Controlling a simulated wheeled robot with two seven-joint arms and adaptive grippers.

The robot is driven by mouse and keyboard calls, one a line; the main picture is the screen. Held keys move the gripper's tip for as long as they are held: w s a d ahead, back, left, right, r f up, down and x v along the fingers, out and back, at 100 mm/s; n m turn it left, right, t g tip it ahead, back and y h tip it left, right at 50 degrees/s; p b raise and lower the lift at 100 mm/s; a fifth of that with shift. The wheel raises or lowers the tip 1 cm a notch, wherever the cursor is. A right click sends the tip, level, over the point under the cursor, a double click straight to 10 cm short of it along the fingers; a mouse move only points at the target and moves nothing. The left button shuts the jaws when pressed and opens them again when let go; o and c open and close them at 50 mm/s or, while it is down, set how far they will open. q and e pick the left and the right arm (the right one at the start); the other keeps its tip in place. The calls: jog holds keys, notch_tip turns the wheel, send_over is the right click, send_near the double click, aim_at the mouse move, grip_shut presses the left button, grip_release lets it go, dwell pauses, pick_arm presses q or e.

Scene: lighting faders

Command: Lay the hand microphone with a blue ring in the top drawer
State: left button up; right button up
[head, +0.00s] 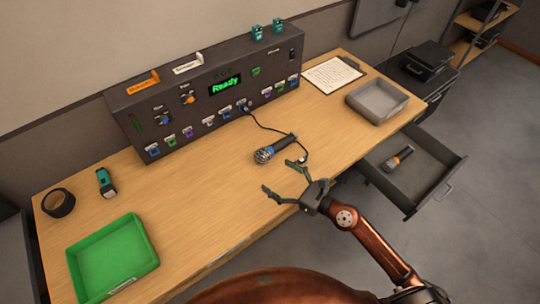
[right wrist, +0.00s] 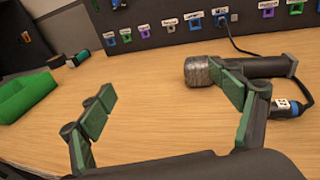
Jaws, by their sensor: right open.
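The hand microphone with a blue ring (head: 281,146) lies on the wooden table, its silver head toward the left. In the right wrist view the microphone (right wrist: 262,67) lies beyond my right finger, which covers part of it; its ring is not clear there. My right gripper (head: 279,176) is open and empty, just in front of the microphone. It also shows open in the right wrist view (right wrist: 168,92). A drawer (head: 418,178) stands pulled out at the right, below table height, with another microphone with an orange ring (head: 398,158) inside. My left gripper is not in view.
A black cable (head: 262,126) runs from the fader console (head: 205,92) to a plug (right wrist: 288,107) near the microphone's handle. A grey tray (head: 377,101) and paper (head: 332,74) lie right; a green tray (head: 110,258) lies left. The table's middle left is clear.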

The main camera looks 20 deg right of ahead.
jog(key=o, duration=0.3)
jog(key=d+f+m+t+h, duration=0.1)
jog(key=w+d+f+m+t+h+b, duration=0.1)
jog(key=d, duration=0.1)
jog(key=w+d+f+m+t+h+b, duration=0.1)
jog(key=d+f, duration=0.1)
jog(key=shift+w+d, duration=0.1)
jog(key=shift+w, duration=0.05)
jog(key=shift+o, duration=0.2)
jog(key=shift+w+d, duration=0.15)
jog(key=shift+w, duration=0.15)
send_near(271, 151)
jog(key=w+a, duration=0.1)
jog(key=w+r, duration=0.1)
jog(key=shift+w+a+r+p, duration=0.15)
jog(key=shift+w+a+p, duration=0.2)
jog(key=shift+a, duration=0.05)
jog(key=shift+x, duration=3.15)
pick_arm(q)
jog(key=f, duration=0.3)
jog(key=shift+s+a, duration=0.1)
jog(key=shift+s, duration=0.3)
pick_arm(e)
jog(key=shift+d, duration=0.1)
jog(key=shift+c, duration=0.7)
jog(key=shift+f, duration=0.25)
jog(key=c, duration=2.4)
jog(key=shift+c, duration=1)
jog(key=shift+r, duration=0.1)
